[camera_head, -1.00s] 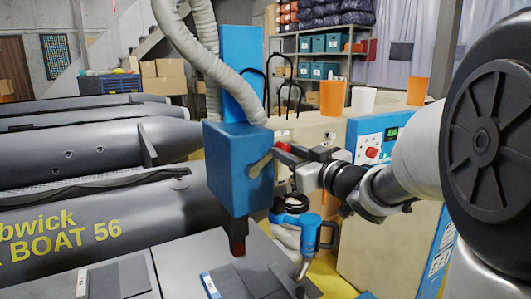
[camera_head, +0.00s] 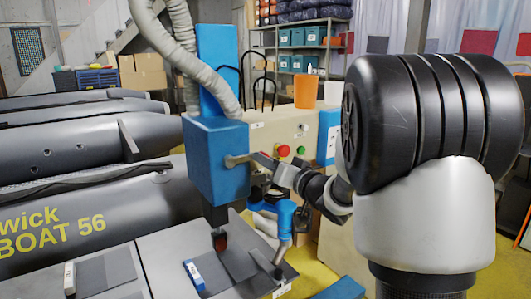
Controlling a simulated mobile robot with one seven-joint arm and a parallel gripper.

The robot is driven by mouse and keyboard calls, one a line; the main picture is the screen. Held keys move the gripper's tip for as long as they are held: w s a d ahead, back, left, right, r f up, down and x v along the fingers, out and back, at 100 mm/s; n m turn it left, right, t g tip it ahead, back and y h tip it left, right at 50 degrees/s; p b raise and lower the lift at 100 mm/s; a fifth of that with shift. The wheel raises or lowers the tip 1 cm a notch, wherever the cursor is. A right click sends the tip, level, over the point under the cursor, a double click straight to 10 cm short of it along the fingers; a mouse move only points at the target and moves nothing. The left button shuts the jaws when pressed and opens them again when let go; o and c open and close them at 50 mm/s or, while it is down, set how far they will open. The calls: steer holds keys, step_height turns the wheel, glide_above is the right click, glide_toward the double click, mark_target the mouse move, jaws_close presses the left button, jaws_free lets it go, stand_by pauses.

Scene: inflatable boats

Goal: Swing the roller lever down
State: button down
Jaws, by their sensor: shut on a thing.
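The roller lever (camera_head: 238,159) is a short beige-grey arm on the right side of the blue machine head (camera_head: 216,160). It sticks out to the right and lies close to level in this view. My gripper (camera_head: 262,160) is at the lever's outer end, shut on it. The fingers hide the lever's tip. A dark post with a reddish-brown block (camera_head: 219,240) hangs below the blue head, just over the grey worktop (camera_head: 175,246).
Grey inflatable boats (camera_head: 95,200) fill the left. A beige cabinet with a red button (camera_head: 283,150) stands close behind my gripper, with an orange cup (camera_head: 305,92) on top. A blue-handled tool (camera_head: 285,218) stands below my wrist. A ribbed hose (camera_head: 190,60) hangs above.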

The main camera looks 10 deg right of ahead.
steer(key=shift+s+a+f+m+p, duration=0.15)
steer(key=shift+a+f+m, duration=0.1)
steer(key=shift+f+m, duration=0.75)
steer(key=shift+s+a+f+m+p, duration=0.15)
steer(key=shift+a+f+m, duration=0.15)
steer(key=shift+f+m, duration=0.75)
steer(key=shift+s+a+f+m+p, duration=0.2)
steer(key=shift+f+m, duration=0.3)
steer(key=shift+m, duration=0.95)
steer(key=shift+w+a, duration=0.1)
steer(key=c, duration=1.5)
jaws_free()
steer(key=b+v, duration=0.1)
steer(key=v, duration=1.6)
steer(key=shift+s, duration=0.2)
